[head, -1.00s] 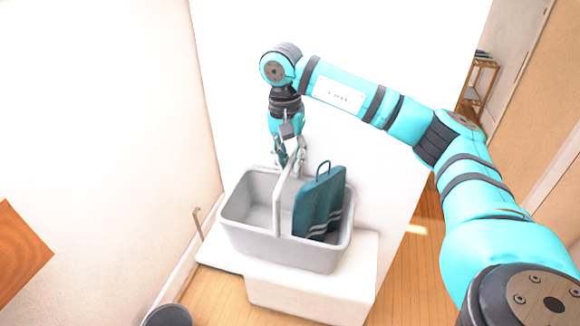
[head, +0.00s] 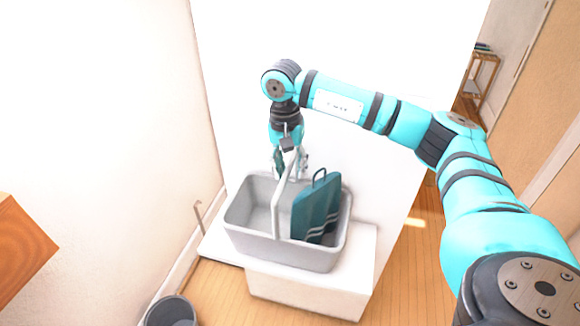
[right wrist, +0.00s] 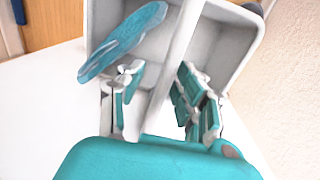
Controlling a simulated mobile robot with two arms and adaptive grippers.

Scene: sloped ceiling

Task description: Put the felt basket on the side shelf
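The felt basket (head: 290,254) is a light grey open tub with an upright handle (head: 277,212) across its middle. It sits on a low white ledge (head: 310,290) against the white wall. A teal bag-like item (head: 316,210) with dark loop stands in its right half. My right gripper (head: 291,172) points down over the handle's far end. In the right wrist view its fingers (right wrist: 163,98) stand on either side of the handle (right wrist: 172,70), with gaps visible, so it is open. My left gripper is not in view. I cannot tell which surface is the side shelf.
An orange-brown wooden surface (head: 20,250) juts in at the left edge. A dark grey bin (head: 170,312) stands on the floor at the bottom. A small wooden rack (head: 480,78) stands far back right. Clear wooden floor (head: 420,270) lies right of the ledge.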

